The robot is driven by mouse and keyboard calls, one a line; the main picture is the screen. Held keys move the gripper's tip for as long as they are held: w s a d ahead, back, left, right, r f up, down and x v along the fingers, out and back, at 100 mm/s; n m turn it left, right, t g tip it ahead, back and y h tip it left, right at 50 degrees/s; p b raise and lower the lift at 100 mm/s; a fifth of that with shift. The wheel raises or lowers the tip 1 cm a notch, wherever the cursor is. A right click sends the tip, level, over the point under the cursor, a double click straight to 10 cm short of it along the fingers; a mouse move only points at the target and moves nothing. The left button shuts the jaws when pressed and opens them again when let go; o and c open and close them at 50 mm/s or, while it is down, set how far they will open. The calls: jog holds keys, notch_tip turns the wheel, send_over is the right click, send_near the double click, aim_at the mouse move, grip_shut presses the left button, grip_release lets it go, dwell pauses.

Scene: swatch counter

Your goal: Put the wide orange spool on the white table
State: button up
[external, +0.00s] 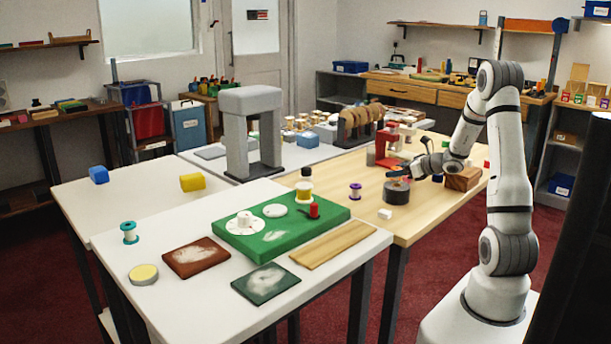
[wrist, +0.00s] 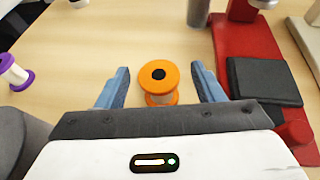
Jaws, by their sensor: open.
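The wide orange spool (wrist: 158,84) stands upright on the wooden tabletop in the wrist view, with a black hole in its top. My gripper (wrist: 160,69) is open, with one blue-grey finger on either side of the spool and a gap on each side. The white table (external: 206,306) in front at the left holds a green board (external: 268,235). Other white tabletops adjoin it, so I cannot tell which one is named.
A purple-ended spool (wrist: 14,73) and a dark grey round thing (wrist: 20,140) are left of my gripper. A red stand (wrist: 236,48) with a black pad (wrist: 264,82) is close on the right. A wooden block (external: 463,179) is nearby.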

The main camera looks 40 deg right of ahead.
aim_at(396, 168)
jog(key=shift+w+f, duration=0.1)
jog(key=shift+w, duration=0.2)
jog(key=c, duration=1.1)
notch_tip(396, 168, up, 10)
jog(key=shift+f+p, duration=0.1)
jog(key=shift+p, duration=1.05)
jog(key=shift+a+r, duration=0.15)
jog(key=shift+r, duration=0.05)
jog(key=w+a+p, duration=0.1)
jog(key=a+p, duration=0.2)
jog(key=a, duration=0.6)
jog(key=w+a+n+y+p, duration=0.1)
jog(key=a+p, duration=0.3)
jog(key=a, duration=0.5)
jog(key=w+a+y+p, duration=0.1)
jog(key=w+a+p, duration=0.1)
jog(key=a, duration=0.6)
jog(key=shift+w+a+f+n+p, duration=0.1)
jog(key=shift+a+f+n+p, duration=0.25)
jog(key=shift+p, duration=0.55)
